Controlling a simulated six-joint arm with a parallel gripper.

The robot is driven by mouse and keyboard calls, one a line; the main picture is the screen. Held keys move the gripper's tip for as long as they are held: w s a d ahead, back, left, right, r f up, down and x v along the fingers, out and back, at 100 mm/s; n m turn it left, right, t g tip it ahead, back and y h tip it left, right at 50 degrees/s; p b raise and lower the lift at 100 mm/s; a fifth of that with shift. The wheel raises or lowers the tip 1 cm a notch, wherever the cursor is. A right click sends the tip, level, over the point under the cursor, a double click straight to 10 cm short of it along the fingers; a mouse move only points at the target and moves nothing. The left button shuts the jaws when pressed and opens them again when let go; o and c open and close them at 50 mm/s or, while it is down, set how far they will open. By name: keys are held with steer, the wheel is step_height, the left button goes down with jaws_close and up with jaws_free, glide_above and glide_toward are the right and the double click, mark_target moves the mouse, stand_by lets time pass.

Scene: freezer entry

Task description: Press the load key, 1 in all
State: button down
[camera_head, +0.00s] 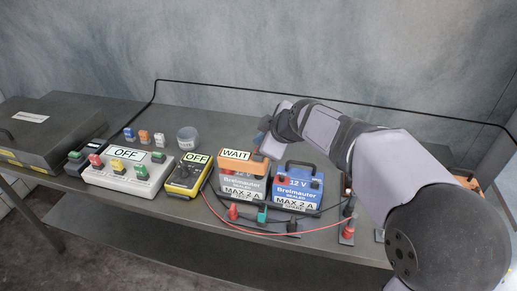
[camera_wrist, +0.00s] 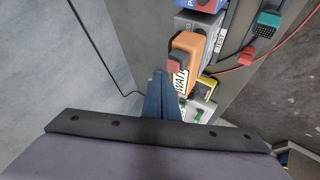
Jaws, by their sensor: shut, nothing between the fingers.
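An orange tester (camera_head: 237,167) with a display reading WAIT sits on top of a grey 12 V battery (camera_head: 243,187). It also shows in the wrist view (camera_wrist: 193,45), where a dark red key (camera_wrist: 178,63) sits on its face beside the display. I take this to be the load key; no label on it is readable. My gripper (camera_head: 263,137) is shut and empty, with blue fingers. It is just behind and above the tester in the head view. In the wrist view its fingertips (camera_wrist: 160,76) appear beside the red key, with a small gap in the picture. Contact is not visible.
A blue battery (camera_head: 298,188) stands right of the tester. A yellow meter (camera_head: 186,176) and a white box (camera_head: 128,172) with coloured buttons, both reading OFF, stand left. Red and black leads and clamps (camera_head: 263,214) lie in front. A black cable runs along the back wall.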

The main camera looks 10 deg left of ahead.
steer(key=shift+r, duration=0.15)
steer(key=shift+r+p, duration=1.55)
steer(key=shift+r, duration=0.85)
steer(key=s+d+f+m+g+h, duration=0.2)
steer(key=s+d+f+m+g, duration=0.1)
steer(key=s+d+f+m, duration=0.45)
steer(key=s+d+f+m+g+h, duration=0.2)
steer(key=s+d+f+m, duration=0.25)
steer(key=s+f, duration=0.45)
steer(key=s+d+f+m+g+h, duration=0.1)
steer(key=s+d+f+m, duration=0.1)
steer(key=s+d, duration=0.3)
steer(key=s+d+f+m+h, duration=0.1)
steer(key=s+d+m, duration=0.2)
steer(key=d, duration=1)
steer(key=shift+s+f+g, duration=0.4)
steer(key=shift+s, duration=1.25)
